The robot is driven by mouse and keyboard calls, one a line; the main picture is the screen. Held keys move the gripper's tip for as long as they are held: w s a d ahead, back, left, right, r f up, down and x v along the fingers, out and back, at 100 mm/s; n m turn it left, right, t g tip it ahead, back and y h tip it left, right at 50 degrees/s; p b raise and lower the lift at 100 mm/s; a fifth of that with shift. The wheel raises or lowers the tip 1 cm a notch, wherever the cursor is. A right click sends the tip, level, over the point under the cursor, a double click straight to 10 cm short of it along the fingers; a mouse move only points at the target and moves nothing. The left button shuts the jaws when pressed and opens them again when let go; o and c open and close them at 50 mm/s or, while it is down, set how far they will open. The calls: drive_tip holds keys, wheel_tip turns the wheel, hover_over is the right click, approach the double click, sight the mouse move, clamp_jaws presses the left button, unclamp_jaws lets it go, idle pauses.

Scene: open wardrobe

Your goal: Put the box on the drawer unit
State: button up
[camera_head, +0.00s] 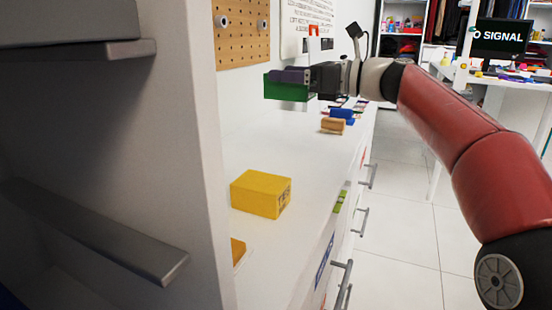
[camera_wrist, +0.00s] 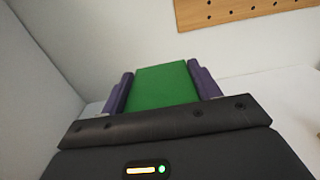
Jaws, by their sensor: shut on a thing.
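A green box (camera_head: 287,90) is held in the air by my gripper (camera_head: 293,76), above the white drawer unit (camera_head: 313,170). In the wrist view the green box (camera_wrist: 165,84) sits between the two purple fingers of my gripper (camera_wrist: 164,88), which are shut on its sides. The box is clear of the white top, with a gap beneath it in the head view. Part of the box is hidden behind the fingers. A yellow box (camera_head: 261,193) rests on the near part of the drawer unit.
A small orange-brown block (camera_head: 333,125) and a blue item (camera_head: 342,115) lie farther back on the top. A grey-white wall panel (camera_head: 180,120) stands at the near left, and a pegboard (camera_head: 242,35) hangs on the wall. The top between the yellow box and the orange-brown block is clear.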

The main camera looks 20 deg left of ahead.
wheel_tip(320, 180, down, 17)
drive_tip(key=b, duration=0.5)
drive_tip(key=shift+f, duration=0.15)
drive_tip(key=o, duration=1)
drive_tip(key=d, duration=0.8)
drive_tip(key=s+d, duration=0.1)
drive_tip(key=d, duration=0.3)
